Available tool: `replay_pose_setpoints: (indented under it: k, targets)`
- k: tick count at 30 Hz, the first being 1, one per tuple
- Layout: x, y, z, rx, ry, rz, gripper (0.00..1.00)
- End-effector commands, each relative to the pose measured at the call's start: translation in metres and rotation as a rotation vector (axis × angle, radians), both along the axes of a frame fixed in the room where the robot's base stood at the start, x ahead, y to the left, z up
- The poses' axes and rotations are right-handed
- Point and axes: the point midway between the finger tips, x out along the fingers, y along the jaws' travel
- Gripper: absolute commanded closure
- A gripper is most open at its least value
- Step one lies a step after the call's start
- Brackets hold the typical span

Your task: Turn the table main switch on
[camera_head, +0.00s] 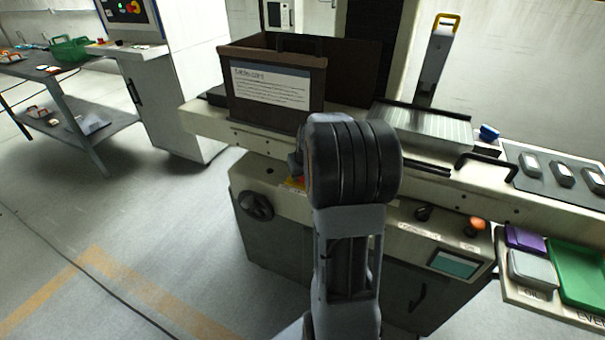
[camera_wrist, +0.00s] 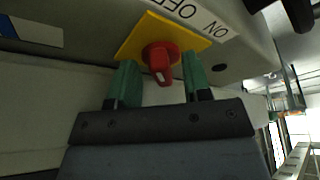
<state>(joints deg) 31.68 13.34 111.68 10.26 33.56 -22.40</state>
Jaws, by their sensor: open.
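The table main switch is a red rotary knob (camera_wrist: 160,60) on a yellow plate (camera_wrist: 130,43) in the wrist view. The words OFF and ON are printed on the panel beside the plate. The knob's pale mark points down in the picture, towards my gripper. My gripper (camera_wrist: 158,80) is open, its two green fingers on either side of the knob's near end. I cannot tell whether they touch it. In the head view my arm covers most of the switch, and only a bit of its yellow plate (camera_head: 293,184) shows on the machine's front panel.
The machine's front also carries a black handwheel (camera_head: 256,205), a dark knob (camera_head: 423,213), an orange button (camera_head: 477,224) and a small screen (camera_head: 455,263). A brown bin (camera_head: 275,112) stands on the bed above. Trays (camera_head: 578,272) jut out at the right. The floor at left is clear.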

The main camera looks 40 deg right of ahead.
Motion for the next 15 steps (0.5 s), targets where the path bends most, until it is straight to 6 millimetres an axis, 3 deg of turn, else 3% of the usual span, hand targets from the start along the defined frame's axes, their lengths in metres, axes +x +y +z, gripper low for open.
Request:
replay_pose_setpoints:
  k: [2,15]
  targets:
    - [0.0,0.0,0.0001,0.0,0.0,0.0,0.56]
    - [-0.0002,0.0,0.0001,0.0,0.0,0.0,0.98]
